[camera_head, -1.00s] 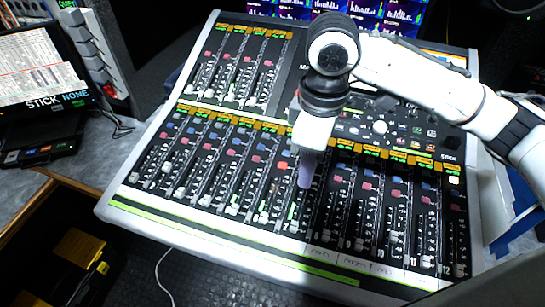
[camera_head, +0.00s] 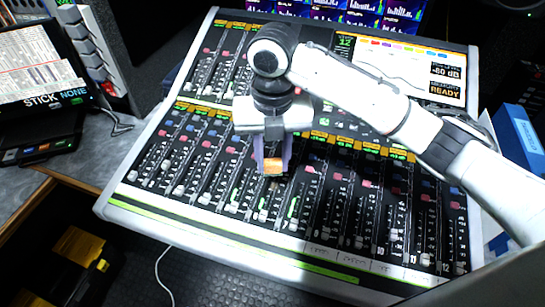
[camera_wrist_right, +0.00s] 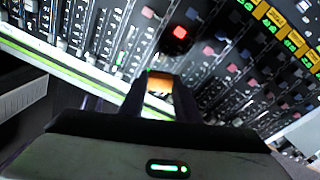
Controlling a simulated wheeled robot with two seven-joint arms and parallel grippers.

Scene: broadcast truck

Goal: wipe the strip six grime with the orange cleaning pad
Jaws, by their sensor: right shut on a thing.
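My right gripper (camera_head: 273,165) points down over the middle of the mixing console's lower fader bank. It is shut on the orange cleaning pad (camera_head: 273,167), which shows as a small orange block between the fingertips. In the right wrist view the pad (camera_wrist_right: 158,86) sits between the fingers over the fader strips. I cannot tell whether the pad touches the console. Strip six lies around the gripper; the fingers and pad hide part of that area, and I cannot clearly make out the grime. My left gripper is not in view.
The mixing console (camera_head: 190,233) is pale-edged and tilted, with several raised fader caps and buttons. A red lit button (camera_wrist_right: 180,33) is near the pad in the wrist view. A blue box (camera_head: 520,135) is at right.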

